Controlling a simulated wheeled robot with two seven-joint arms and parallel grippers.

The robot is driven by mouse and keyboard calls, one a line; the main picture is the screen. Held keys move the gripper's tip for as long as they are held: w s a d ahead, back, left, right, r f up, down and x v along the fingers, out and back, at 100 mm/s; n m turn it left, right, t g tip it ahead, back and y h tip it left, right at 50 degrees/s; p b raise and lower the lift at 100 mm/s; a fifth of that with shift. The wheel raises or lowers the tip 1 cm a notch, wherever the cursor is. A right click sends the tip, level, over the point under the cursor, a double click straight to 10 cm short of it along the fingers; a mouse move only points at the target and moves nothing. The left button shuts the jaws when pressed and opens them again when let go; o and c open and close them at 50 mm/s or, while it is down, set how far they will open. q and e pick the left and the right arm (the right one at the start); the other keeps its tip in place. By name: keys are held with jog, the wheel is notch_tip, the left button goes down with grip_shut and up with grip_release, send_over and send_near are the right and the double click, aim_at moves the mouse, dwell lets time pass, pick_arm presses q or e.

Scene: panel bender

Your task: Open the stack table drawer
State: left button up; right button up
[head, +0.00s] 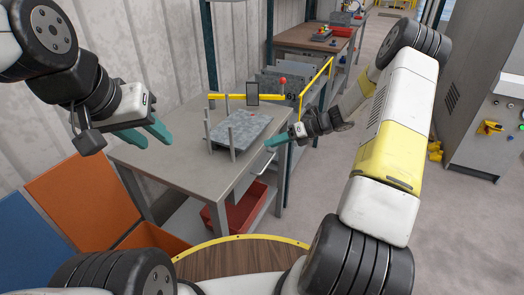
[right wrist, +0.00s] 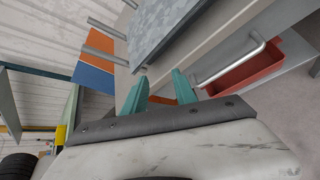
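The stack table (head: 175,150) stands in the middle of the head view, with a stack of grey metal sheets (head: 240,131) between upright posts. Its drawer is under the tabletop on the right side, with a pale bar handle (head: 263,164). In the right wrist view the silver handle (right wrist: 232,66) lies to the right of my fingers, apart from them. The drawer looks shut. My right gripper (head: 276,141) is open and empty at the table's right edge; its two teal fingers (right wrist: 158,80) are apart. My left gripper (head: 150,133) is open and empty above the table's left side.
A red bin (head: 232,208) sits on the shelf below the drawer. Orange (head: 85,200) and blue (head: 30,245) panels stand at left. A yellow bar (head: 230,97) and a red knob (head: 283,80) are behind the sheets. The floor to the right is clear, with a grey cabinet (head: 485,90) beyond.

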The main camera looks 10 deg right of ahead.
aim_at(268, 162)
jog(key=w+d+f+m+t+y, duration=0.1)
jog(key=w+d+f+m+t, duration=0.15)
jog(key=f+m, duration=0.4)
jog(key=w+d+f+m+t, duration=0.2)
jog(key=d+f+m+t, duration=0.1)
jog(key=f+m, duration=0.4)
jog(key=shift+n, duration=0.25)
jog(key=x, duration=0.2)
jog(key=f+x, duration=0.1)
jog(key=x, duration=0.4)
jog(key=shift+a+f, duration=0.25)
jog(key=shift+a, duration=0.1)
grip_shut()
